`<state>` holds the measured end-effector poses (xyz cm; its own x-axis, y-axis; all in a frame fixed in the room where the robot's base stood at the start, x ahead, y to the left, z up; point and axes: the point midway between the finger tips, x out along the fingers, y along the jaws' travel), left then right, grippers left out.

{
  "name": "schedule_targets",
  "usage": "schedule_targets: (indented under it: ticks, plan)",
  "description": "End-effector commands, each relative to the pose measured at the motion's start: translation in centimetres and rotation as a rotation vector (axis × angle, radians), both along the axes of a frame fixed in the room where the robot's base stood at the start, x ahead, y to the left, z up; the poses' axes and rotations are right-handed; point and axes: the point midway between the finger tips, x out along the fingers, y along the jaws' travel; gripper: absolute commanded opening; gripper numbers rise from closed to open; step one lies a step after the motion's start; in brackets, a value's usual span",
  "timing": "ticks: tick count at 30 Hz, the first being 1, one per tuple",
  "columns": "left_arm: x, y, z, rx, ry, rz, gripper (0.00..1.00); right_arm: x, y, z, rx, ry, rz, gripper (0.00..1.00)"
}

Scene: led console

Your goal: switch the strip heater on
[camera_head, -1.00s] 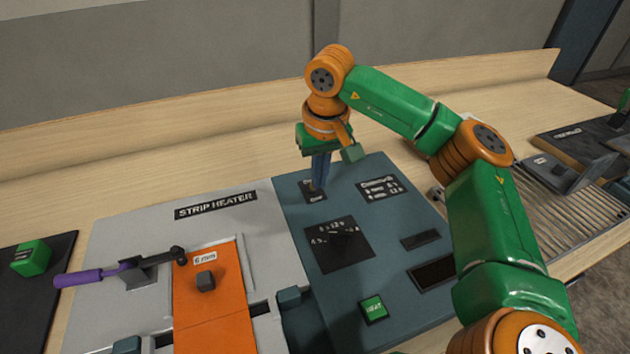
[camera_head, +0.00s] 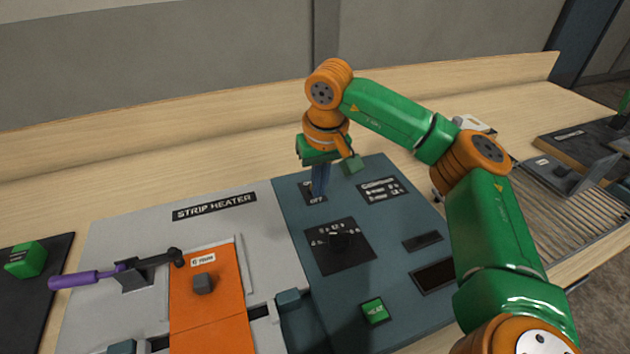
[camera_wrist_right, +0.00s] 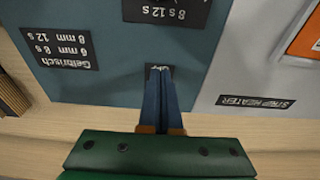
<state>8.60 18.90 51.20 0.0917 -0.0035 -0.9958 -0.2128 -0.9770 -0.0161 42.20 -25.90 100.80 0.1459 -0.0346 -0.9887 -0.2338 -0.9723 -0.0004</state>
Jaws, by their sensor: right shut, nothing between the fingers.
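The strip heater (camera_head: 120,230) is a grey panel with an orange plate, joined to a dark blue-grey control panel (camera_head: 290,225). A small black ON/OFF plate (camera_head: 307,187) sits near the control panel's far edge. My right gripper (camera_head: 318,196) is shut and empty, with its blue fingers pointing down at this plate. In the right wrist view its fingertips (camera_wrist_right: 159,70) cover most of the plate, so the switch itself is hidden. I cannot tell whether the fingers touch it. My left gripper is not in view.
A purple-handled lever (camera_head: 85,279) is at left. A wire rack (camera_head: 575,210) stands at right.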

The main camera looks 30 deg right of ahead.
Motion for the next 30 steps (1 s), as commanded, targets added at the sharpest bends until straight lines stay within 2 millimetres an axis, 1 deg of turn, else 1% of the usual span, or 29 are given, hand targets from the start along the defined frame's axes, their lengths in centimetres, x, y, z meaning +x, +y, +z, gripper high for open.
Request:
schedule_targets:
  ticks: [24,30]
  plan:
    - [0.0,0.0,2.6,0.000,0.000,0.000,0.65,2.3,-0.6,0.2,-0.001,0.001,0.000,0.00]
    - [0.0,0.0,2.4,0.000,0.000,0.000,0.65,2.3,-0.6,0.0,-0.001,0.000,0.000,0.00]
